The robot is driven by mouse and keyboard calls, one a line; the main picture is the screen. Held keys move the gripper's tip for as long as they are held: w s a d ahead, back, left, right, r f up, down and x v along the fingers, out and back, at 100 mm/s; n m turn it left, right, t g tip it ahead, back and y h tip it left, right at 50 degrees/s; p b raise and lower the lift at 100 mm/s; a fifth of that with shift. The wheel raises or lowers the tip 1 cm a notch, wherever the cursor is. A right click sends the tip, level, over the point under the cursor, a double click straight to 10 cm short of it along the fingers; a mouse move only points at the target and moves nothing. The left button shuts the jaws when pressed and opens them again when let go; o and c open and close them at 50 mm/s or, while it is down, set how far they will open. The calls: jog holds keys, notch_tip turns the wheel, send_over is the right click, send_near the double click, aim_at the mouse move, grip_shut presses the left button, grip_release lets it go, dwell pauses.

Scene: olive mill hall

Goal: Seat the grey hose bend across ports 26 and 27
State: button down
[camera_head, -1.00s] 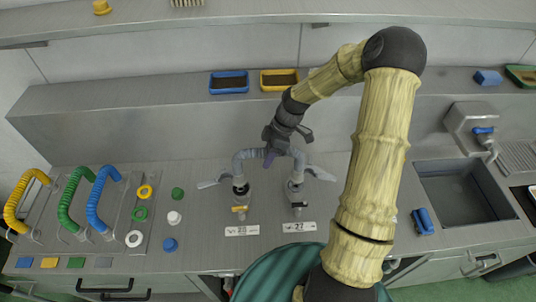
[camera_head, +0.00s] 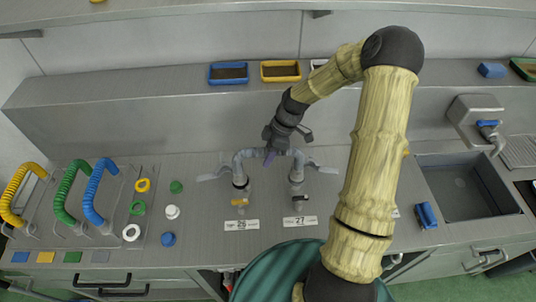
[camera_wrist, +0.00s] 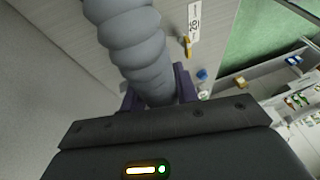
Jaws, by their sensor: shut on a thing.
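The grey hose bend (camera_head: 246,156) is a ribbed arch, held upright above the two ports. My gripper (camera_head: 270,156) is shut on the top of its arch. In the wrist view the ribbed hose (camera_wrist: 137,45) runs up from between my purple fingers (camera_wrist: 160,93). Port 26 (camera_head: 241,199), with a yellow lever, is below the left end, and port 27 (camera_head: 297,192) is below the right end. Both ends line up closely with the ports; I cannot tell whether they touch. Plates 26 (camera_head: 241,225) and 27 (camera_head: 299,221) lie in front.
Yellow (camera_head: 22,195), green (camera_head: 72,190) and blue (camera_head: 98,190) hose bends stand at left, with coloured rings and caps beside them. A sink (camera_head: 468,190) is at right. Blue (camera_head: 228,73) and yellow (camera_head: 281,70) trays sit on the back ledge.

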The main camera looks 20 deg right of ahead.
jog(key=shift+f, duration=0.4)
dwell(1.1)
jog(key=shift+c, duration=2.1)
grip_release()
notch_tip(320, 180, up, 9)
jog(key=p, duration=0.7)
